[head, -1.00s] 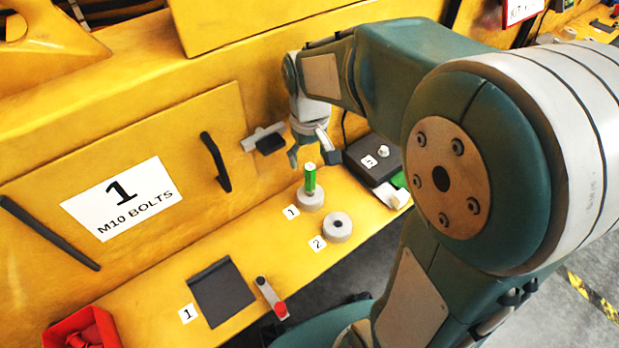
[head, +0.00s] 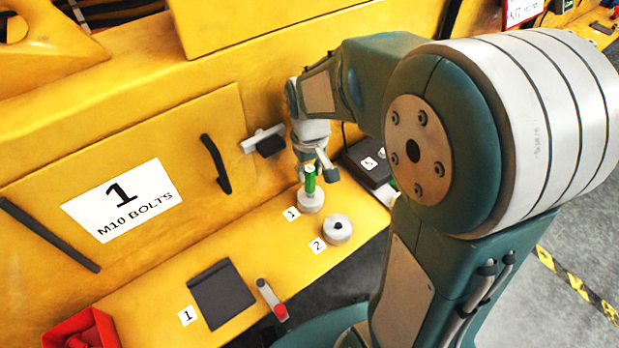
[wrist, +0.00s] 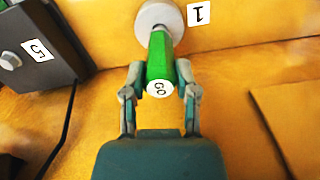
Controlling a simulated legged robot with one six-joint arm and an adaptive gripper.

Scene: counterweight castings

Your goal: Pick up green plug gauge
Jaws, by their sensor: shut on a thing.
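The green plug gauge (head: 310,182) stands upright in the grey round holder beside label 1 (head: 311,201). In the wrist view its green handle (wrist: 160,62) has a white end marked GO. My gripper (head: 316,172) is down at the gauge, and in the wrist view its two fingers (wrist: 160,80) are shut on the handle, one on each side. The gauge's lower end is hidden inside the holder (wrist: 158,14).
A second grey round holder (head: 337,229) with an open hole stands beside label 2. A dark box marked 5 (head: 366,163) is behind on the right. A dark plate (head: 221,294), a red-tipped tool (head: 271,298) and a red bin (head: 82,332) lie toward the front left.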

